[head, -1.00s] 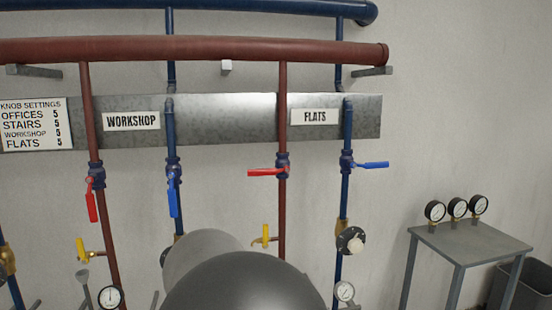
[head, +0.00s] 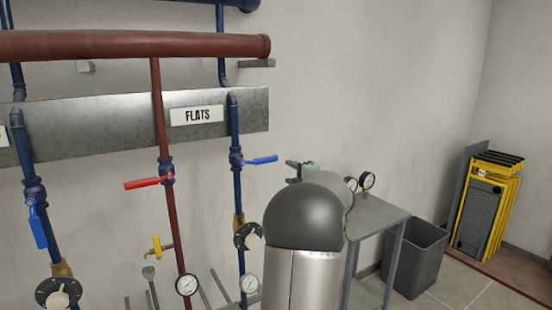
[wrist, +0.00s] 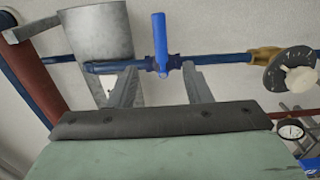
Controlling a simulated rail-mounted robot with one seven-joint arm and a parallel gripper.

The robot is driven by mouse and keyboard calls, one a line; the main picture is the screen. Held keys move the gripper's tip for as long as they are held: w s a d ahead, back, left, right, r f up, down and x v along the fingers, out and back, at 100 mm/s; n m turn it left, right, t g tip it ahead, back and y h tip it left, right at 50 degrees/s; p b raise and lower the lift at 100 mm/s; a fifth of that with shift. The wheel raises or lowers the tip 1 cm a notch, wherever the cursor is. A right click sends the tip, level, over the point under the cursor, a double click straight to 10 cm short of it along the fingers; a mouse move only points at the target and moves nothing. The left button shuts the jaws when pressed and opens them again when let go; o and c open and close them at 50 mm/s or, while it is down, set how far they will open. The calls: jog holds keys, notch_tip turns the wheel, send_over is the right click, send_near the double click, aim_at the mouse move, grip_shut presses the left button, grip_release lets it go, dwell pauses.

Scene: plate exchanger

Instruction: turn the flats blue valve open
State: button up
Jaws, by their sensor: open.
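The flats blue valve (head: 236,158) sits on the blue vertical pipe below and right of the FLATS sign (head: 197,115). Its blue lever handle (head: 261,160) points right, crosswise to the pipe. In the wrist view the same handle (wrist: 160,40) stands upright in the picture, across the blue pipe (wrist: 227,59). My gripper (head: 297,165) is right of the handle in the head view, partly hidden by my arm. In the wrist view my gripper (wrist: 160,87) is open and empty, its fingers apart with the valve appearing beyond and between them.
A red lever (head: 148,183) on the red pipe points left. A black dial knob (head: 247,236) and a gauge (head: 250,284) are below the blue valve. A grey table (head: 373,220) with gauges, a grey bin (head: 414,258) and yellow folded steps (head: 487,205) stand right.

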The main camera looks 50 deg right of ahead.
aim_at(268, 161)
jog(key=p+x, duration=0.4)
jog(key=x, duration=1.1)
jog(key=shift+w, duration=0.15)
jog(key=shift+c, duration=0.4)
grip_shut()
